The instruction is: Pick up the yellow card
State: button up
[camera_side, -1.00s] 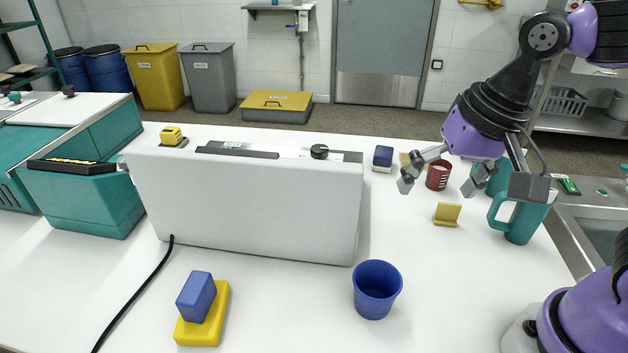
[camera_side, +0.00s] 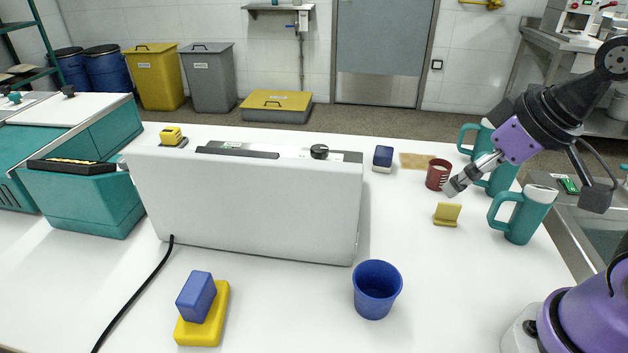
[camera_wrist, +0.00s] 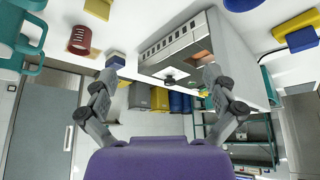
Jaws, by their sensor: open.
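The yellow card (camera_side: 447,211) is a small upright piece on a yellow base, standing on the white table in the side view, between the red mug and the front teal mug. A yellow piece that looks like it shows at the top edge of the wrist view (camera_wrist: 98,8), partly cut off. My gripper (camera_side: 525,192) is open and empty, with fingers spread wide and tilted. One finger appears close above the card in the side view; the other is far right, past the teal mug. Both fingers also show in the wrist view (camera_wrist: 163,70), with nothing between them.
A red mug (camera_side: 437,175) stands behind the card, and several teal mugs (camera_side: 524,217) stand to its right. A blue block (camera_side: 383,157) and a large white machine (camera_side: 255,205) are left. A blue cup (camera_side: 377,292) stands in front. The table between cup and card is clear.

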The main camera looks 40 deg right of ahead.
dwell(0.3)
jog(key=shift+c, duration=0.9)
jog(key=m+g+h, duration=0.2)
jog(key=m+h, duration=0.1)
jog(key=m, duration=0.6)
send_near(450, 204)
jog(key=shift+g, duration=0.3)
jog(key=shift+w+x, duration=0.1)
jog(key=shift+x, duration=2.45)
jog(key=shift+w+x, duration=0.15)
jog(key=shift+x, duration=2.35)
